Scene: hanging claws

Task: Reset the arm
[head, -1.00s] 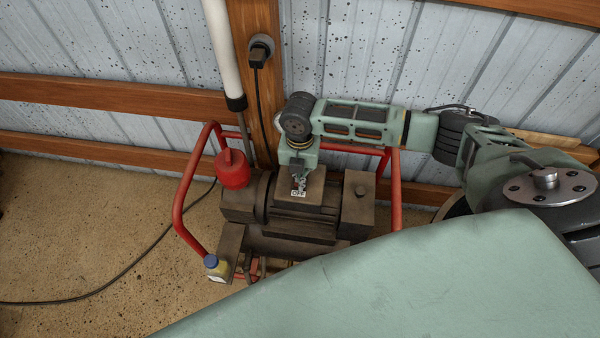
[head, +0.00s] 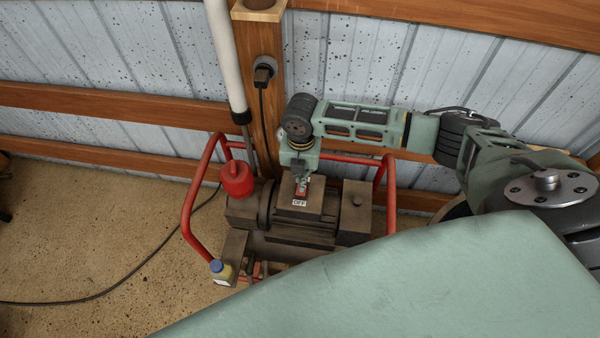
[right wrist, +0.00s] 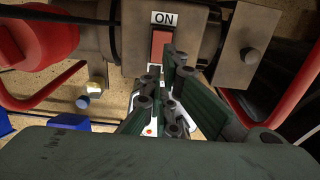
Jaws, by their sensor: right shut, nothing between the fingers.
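My right arm reaches in from the right over a brown machine in a red tube frame. My right gripper (head: 301,183) is shut and empty, just above the machine's top box. Below it is a red switch (head: 302,190) with an "OFF" label (head: 299,202) at its near end. In the right wrist view the red switch (right wrist: 161,48) lies just past the gripper's fingertips (right wrist: 172,66), with an "ON" label (right wrist: 164,18) at its other end. I cannot tell whether the fingers touch the switch. My left gripper is not in view.
The machine (head: 300,222) stands on a gritty floor against a metal wall. A black cable runs to a socket (head: 263,74) on the wooden post.

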